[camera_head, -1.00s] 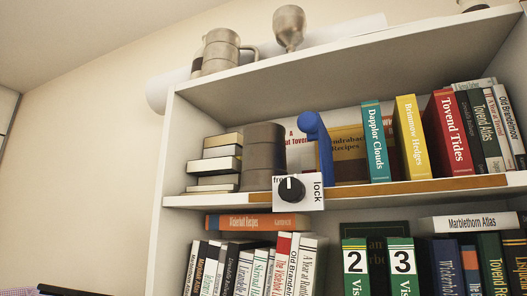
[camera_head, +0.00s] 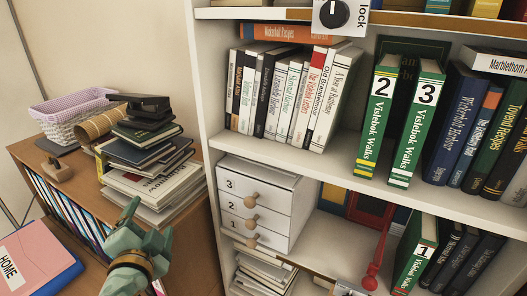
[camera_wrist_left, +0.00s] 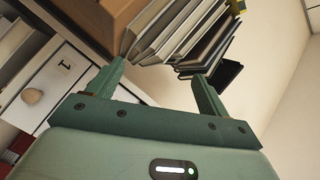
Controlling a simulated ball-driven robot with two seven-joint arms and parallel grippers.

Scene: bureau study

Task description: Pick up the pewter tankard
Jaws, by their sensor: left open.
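The pewter tankard is not in the head view or the left wrist view now. My left gripper (camera_head: 148,228), green with a brown band, is low at the left of the head view, in front of the low wooden cabinet and left of the bookcase. It is open and empty. In the left wrist view its two fingers (camera_wrist_left: 158,72) stand apart, with a stack of books beyond them and nothing between them. My right gripper is not in view.
A white bookcase (camera_head: 206,75) with rows of books fills the right. A small white drawer unit (camera_head: 258,204) stands on its lower shelf. A wooden cabinet (camera_head: 45,150) at left carries stacked books (camera_head: 150,160), a black stapler-like object (camera_head: 142,108) and a lilac basket (camera_head: 70,112).

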